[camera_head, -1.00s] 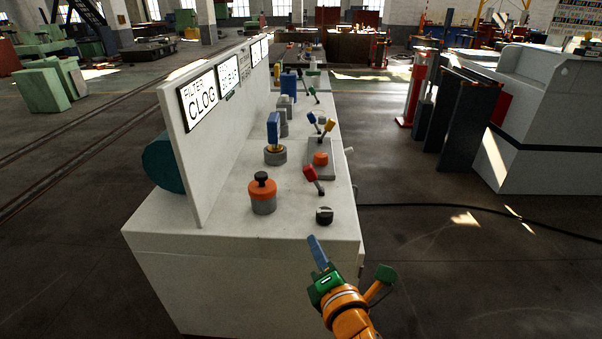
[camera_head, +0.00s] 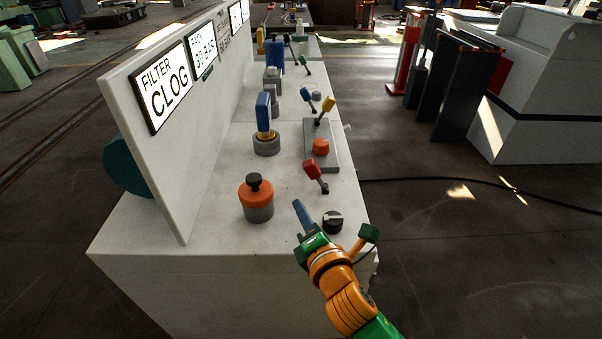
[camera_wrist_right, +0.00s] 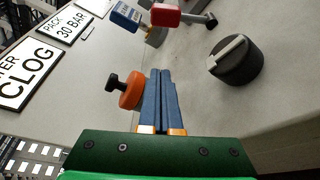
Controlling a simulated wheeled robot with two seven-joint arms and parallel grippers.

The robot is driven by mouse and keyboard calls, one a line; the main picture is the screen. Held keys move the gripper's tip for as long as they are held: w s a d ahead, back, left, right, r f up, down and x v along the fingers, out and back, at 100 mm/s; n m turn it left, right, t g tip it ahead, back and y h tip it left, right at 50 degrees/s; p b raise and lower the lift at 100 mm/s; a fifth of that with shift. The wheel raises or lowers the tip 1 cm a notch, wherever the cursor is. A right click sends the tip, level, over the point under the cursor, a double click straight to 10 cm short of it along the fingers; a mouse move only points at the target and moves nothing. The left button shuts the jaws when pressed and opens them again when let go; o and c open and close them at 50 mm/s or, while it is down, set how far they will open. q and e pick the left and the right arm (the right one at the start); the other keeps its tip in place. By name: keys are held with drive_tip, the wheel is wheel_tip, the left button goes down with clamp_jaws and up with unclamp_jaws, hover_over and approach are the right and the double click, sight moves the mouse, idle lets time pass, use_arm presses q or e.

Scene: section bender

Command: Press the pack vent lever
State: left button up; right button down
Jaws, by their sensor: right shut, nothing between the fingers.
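Several levers with coloured handles stand on the white console; I cannot tell from a readable label which is the pack vent lever. The nearest is a red-handled lever (camera_head: 316,170), tilted on a dark stem. It also shows at the top of the right wrist view (camera_wrist_right: 166,15). Behind it stand a yellow-handled lever (camera_head: 327,106) and a small blue-handled lever (camera_head: 307,96). My right gripper (camera_head: 299,207) is shut and empty over the console's near end, short of the red lever and apart from it. Its blue fingers (camera_wrist_right: 161,75) lie together. My left gripper is out of view.
An orange knob with a black top (camera_head: 257,198) stands left of my right gripper, and a black rotary switch (camera_head: 333,222) to its right. A blue-handled valve (camera_head: 264,110) stands farther back. An upright sign panel (camera_head: 190,165) bounds the console's left side.

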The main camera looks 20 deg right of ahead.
sight(317, 176)
drive_tip(key=shift+s, duration=0.1)
drive_tip(key=w, duration=0.3)
drive_tip(key=w+f+b, duration=0.1)
drive_tip(key=w, duration=0.5)
drive_tip(key=shift+f, duration=0.25)
drive_tip(key=shift+w+d+r, duration=0.15)
drive_tip(key=shift+w+r, duration=0.05)
drive_tip(key=shift+w, duration=0.3)
drive_tip(key=d, duration=0.1)
drive_tip(key=s+d+r+p, duration=0.1)
drive_tip(key=shift+d+r, duration=0.25)
drive_tip(key=shift+d, duration=0.1)
drive_tip(key=shift+s+d, duration=0.1)
drive_tip(key=shift+d, duration=0.05)
